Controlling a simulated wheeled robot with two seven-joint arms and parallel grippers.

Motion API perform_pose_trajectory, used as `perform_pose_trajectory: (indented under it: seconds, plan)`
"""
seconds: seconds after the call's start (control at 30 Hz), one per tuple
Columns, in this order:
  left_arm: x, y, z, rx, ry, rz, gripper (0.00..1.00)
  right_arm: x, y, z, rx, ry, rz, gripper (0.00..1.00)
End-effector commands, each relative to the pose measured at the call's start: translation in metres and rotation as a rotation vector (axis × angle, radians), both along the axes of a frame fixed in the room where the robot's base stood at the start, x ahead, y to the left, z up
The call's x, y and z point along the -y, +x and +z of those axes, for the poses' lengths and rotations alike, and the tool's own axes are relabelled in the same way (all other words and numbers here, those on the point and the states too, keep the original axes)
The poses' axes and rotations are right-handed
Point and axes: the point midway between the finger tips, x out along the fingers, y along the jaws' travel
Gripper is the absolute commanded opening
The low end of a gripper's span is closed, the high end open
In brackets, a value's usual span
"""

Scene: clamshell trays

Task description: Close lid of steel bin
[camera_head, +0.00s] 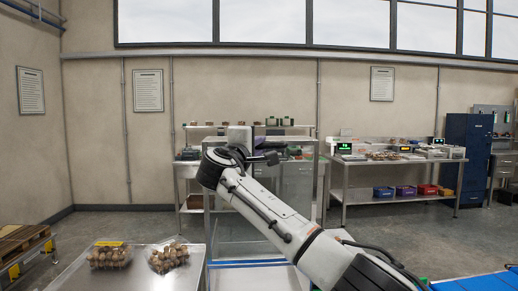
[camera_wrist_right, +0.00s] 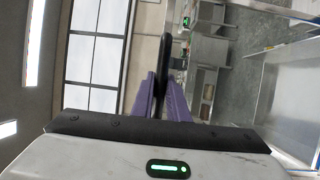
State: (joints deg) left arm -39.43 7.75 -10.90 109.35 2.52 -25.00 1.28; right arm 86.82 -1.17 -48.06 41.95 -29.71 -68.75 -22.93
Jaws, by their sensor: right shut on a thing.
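My right gripper (camera_head: 264,158) is at the middle of the head view, at the far end of my white right arm. In the right wrist view its purple fingers (camera_wrist_right: 162,98) are shut on a dark, narrow bar (camera_wrist_right: 160,72), which looks like a handle. I cannot tell for certain whether it belongs to the lid. The steel bin (camera_head: 238,232) seems to be the tall pale metal body behind and below my arm, which hides much of it. A steel wall and edge also show at the right of the wrist view (camera_wrist_right: 285,100). My left gripper is not in view.
Two clear clamshell trays (camera_head: 108,255) (camera_head: 167,257) with brown round items lie on a steel table (camera_head: 138,279) at the lower left. A workbench (camera_head: 400,163) and a blue cabinet (camera_head: 467,150) stand along the back right. A blue surface (camera_head: 478,283) is at the lower right.

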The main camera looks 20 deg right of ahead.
Motion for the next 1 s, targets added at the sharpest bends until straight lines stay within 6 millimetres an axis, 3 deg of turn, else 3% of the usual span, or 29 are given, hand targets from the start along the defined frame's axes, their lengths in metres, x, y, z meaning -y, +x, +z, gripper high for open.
perform_pose_trajectory:
  seconds: [0.2, 0.23, 0.33, 0.77, 1.0]
  plan:
    - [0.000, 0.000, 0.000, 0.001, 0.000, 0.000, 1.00, -0.001, 0.000, 0.002, 0.004, 0.001, 0.004, 0.00]
    - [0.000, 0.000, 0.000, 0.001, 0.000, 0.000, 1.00, -0.001, 0.000, 0.002, 0.004, 0.001, 0.004, 0.15]
    - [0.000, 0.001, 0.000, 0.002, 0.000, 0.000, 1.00, -0.001, 0.000, 0.002, 0.004, 0.001, 0.004, 0.32]
    - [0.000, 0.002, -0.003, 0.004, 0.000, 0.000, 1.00, -0.004, -0.004, -0.002, 0.001, 0.000, 0.004, 0.33]
    - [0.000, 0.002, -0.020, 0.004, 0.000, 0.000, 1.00, -0.024, -0.032, -0.006, 0.005, 0.001, 0.007, 0.33]
